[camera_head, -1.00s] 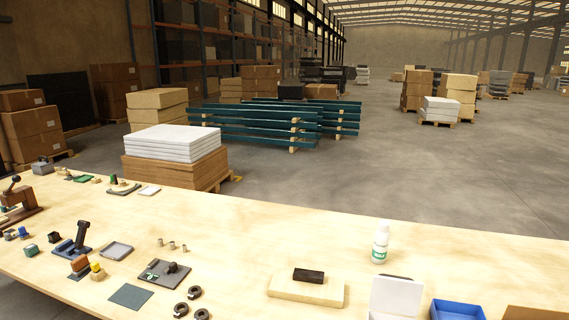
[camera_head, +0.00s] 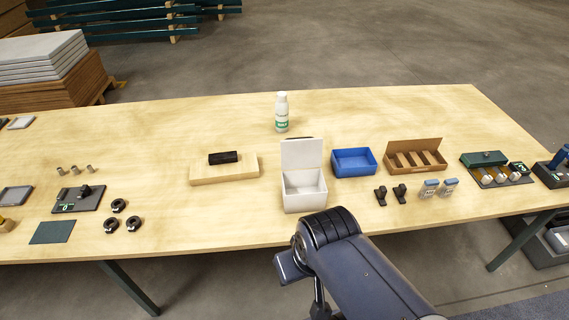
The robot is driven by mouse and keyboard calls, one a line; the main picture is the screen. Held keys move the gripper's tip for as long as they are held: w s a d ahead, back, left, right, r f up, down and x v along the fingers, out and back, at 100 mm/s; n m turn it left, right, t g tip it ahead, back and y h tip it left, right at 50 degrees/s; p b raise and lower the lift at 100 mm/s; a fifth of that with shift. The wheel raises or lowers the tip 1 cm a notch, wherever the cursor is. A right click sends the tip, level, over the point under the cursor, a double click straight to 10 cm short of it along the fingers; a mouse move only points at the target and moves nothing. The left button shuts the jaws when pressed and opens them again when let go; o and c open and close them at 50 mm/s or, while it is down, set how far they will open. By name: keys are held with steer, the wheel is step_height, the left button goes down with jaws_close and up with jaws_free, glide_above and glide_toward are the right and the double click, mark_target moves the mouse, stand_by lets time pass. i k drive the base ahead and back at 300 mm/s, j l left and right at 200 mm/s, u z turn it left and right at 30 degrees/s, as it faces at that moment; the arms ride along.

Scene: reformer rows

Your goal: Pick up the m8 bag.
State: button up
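Two small grey-and-blue packets stand side by side on the right part of the table, a left packet (camera_head: 429,188) and a right packet (camera_head: 449,187). They look like small bags with printed fronts, but the print is too small to read, so I cannot tell which is the m8 bag. My dark arm rises from the bottom edge, in front of the table and left of the packets. My gripper's fingers do not show.
Left of the packets are two black clips (camera_head: 390,194). Behind stand a blue tray (camera_head: 354,162) and a brown divided box (camera_head: 414,157). An open white box (camera_head: 304,190) is near my arm. A white bottle (camera_head: 282,113) stands farther back. The table's (camera_head: 400,110) back right is clear.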

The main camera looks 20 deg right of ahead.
mark_target(448, 187)
steer(key=z, duration=2.05)
